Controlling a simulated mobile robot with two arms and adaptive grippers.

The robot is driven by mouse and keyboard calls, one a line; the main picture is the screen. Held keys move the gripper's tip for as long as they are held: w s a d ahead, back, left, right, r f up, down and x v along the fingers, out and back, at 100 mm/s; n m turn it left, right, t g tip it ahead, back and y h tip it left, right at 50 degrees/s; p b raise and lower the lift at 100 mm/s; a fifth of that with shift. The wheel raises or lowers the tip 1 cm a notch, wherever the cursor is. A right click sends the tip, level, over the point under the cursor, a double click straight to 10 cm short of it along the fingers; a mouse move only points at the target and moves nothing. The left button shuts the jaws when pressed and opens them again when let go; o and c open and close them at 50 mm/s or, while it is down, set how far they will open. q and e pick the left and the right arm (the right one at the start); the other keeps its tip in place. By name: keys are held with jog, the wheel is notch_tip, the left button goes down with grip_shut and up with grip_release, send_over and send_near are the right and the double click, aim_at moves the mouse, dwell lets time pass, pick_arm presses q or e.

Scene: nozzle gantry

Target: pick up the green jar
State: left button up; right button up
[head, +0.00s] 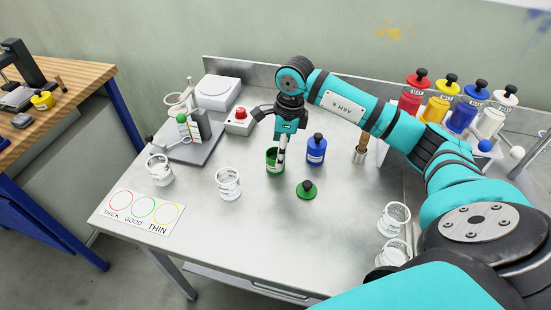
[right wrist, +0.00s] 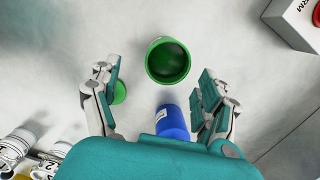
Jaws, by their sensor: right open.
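The green jar (head: 272,163) stands upright and open on the metal table. In the right wrist view the jar (right wrist: 168,62) shows its round mouth and dark green inside. Its green lid (head: 307,190) with a black knob lies on the table to its right; the lid also shows in the right wrist view (right wrist: 120,94), partly behind a finger. My right gripper (head: 282,152) points down at the jar, one finger overlapping its right side in the head view. In the wrist view the gripper (right wrist: 157,74) is open and empty, the jar ahead between its fingertips. My left gripper is out of view.
A blue jar (head: 316,150) stands close by on the right, also between the fingers in the wrist view (right wrist: 172,122). A red-button box (head: 240,121) stands behind left. Clear beakers (head: 228,184) stand around. Several coloured jars (head: 438,97) line the back right. The front middle is clear.

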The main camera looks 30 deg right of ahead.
aim_at(276, 154)
jog(key=shift+w+a+f, duration=0.1)
jog(key=shift+w+f, duration=0.1)
jog(key=shift+f, duration=0.35)
jog(key=f, duration=0.1)
jog(key=f+p, duration=0.1)
jog(key=w+f, duration=0.1)
jog(key=shift+a+f+p, duration=0.25)
jog(key=shift+p, duration=0.1)
jog(key=shift+f, duration=0.4)
jog(key=c, duration=1.3)
